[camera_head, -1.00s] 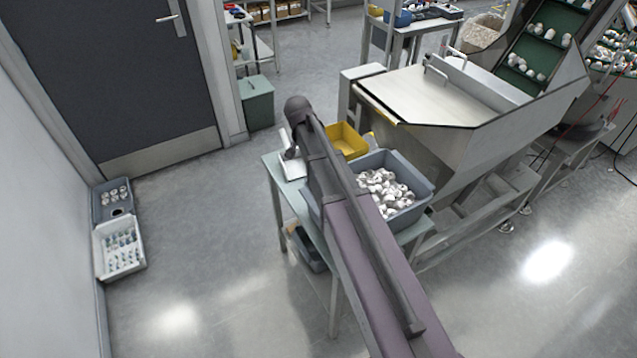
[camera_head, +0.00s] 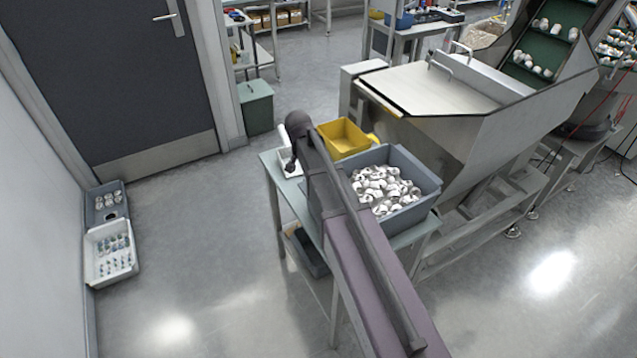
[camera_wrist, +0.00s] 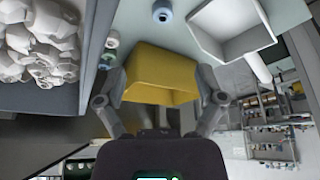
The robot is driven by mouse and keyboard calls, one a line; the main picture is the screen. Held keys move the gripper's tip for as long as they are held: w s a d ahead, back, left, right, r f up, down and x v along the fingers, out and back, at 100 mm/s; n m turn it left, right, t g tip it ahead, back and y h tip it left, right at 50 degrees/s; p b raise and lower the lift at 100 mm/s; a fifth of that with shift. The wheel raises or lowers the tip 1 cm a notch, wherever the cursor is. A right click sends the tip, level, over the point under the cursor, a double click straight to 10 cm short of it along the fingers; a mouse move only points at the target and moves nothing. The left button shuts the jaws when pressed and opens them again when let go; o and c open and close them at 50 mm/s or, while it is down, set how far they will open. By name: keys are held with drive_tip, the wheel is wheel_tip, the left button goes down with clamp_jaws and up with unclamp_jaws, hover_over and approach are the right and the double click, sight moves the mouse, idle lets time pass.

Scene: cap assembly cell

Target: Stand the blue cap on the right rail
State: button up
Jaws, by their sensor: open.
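In the wrist view a small blue-grey cap (camera_wrist: 163,13) with a dark round opening sits on the pale bench top (camera_wrist: 185,8) at the top edge. The yellow bin (camera_wrist: 158,72) shows beyond and between the fingers. The cap lies farther off, past the bin. In the head view my arm hides the gripper and the blue cap. I cannot make out the right rail in either view.
A grey bin of white caps (camera_head: 424,180) stands on the bench beside the yellow bin (camera_head: 345,137). Several small caps (camera_wrist: 109,56) lie between those bins in the wrist view. A white tray (camera_wrist: 235,57) is at the upper right. A steel hopper (camera_head: 440,90) stands behind the bench.

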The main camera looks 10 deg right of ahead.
drive_tip(key=shift+f, duration=0.1)
idle(0.3)
drive_tip(key=b+x, duration=0.8)
drive_tip(key=shift+w+f, duration=0.15)
drive_tip(key=shift+f, duration=0.05)
idle(0.3)
drive_tip(key=shift+f, duration=0.1)
idle(0.4)
drive_tip(key=b+x, duration=0.3)
drive_tip(key=shift+w+a, duration=0.1)
drive_tip(key=shift+a, duration=0.05)
drive_tip(key=shift+b+x, duration=0.9)
drive_tip(key=shift+x, duration=0.1)
drive_tip(key=shift+c, duration=0.2)
drive_tip(key=c, duration=0.7)
